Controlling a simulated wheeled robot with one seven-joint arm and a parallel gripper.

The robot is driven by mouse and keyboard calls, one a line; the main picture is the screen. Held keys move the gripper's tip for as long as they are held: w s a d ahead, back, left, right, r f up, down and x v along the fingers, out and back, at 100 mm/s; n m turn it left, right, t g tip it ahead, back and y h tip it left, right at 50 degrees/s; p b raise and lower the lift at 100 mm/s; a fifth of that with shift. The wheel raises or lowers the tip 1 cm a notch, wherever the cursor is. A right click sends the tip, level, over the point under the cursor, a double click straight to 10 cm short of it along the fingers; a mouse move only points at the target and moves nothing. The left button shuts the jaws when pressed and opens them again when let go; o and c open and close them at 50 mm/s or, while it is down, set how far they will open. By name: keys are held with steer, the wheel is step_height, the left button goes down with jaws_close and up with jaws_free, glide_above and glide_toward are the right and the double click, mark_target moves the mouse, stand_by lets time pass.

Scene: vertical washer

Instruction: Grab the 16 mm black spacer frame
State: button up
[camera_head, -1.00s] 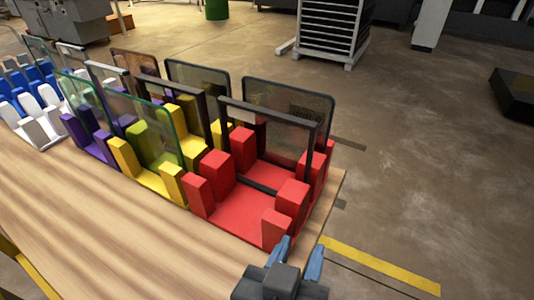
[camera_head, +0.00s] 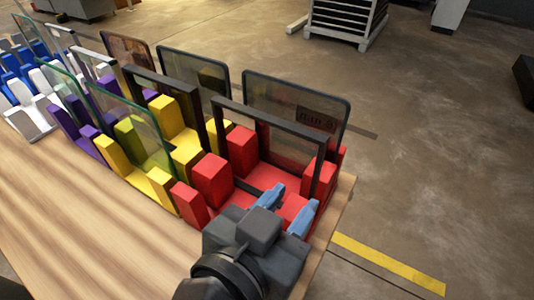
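Two dark rectangular spacer frames stand upright in the coloured holders: one frame (camera_head: 268,119) in the red holder (camera_head: 212,180) and another frame (camera_head: 165,79) in the yellow holder (camera_head: 163,186). I see no 16 mm marking on either. My gripper (camera_head: 285,206) is at the lower right, in front of the red holder. Its two blue fingers are apart with nothing visible between them. The gripper covers the front right of the red holder and part of the lower bar of its frame; contact cannot be told.
A tinted glass pane (camera_head: 297,108) stands behind the red holder's frame, and a greenish pane (camera_head: 130,130) stands in the yellow one. Purple, white and blue holders continue left. The wooden table (camera_head: 75,220) is clear in front; its right edge lies near my gripper.

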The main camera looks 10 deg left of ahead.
mark_target(313, 182)
steer(key=x, duration=0.3)
steer(key=p+x, duration=0.1)
steer(key=x, duration=0.2)
steer(key=shift+w+d+f, duration=0.2)
steer(key=shift+d+f, duration=0.05)
steer(key=shift+f, duration=0.1)
jaws_close()
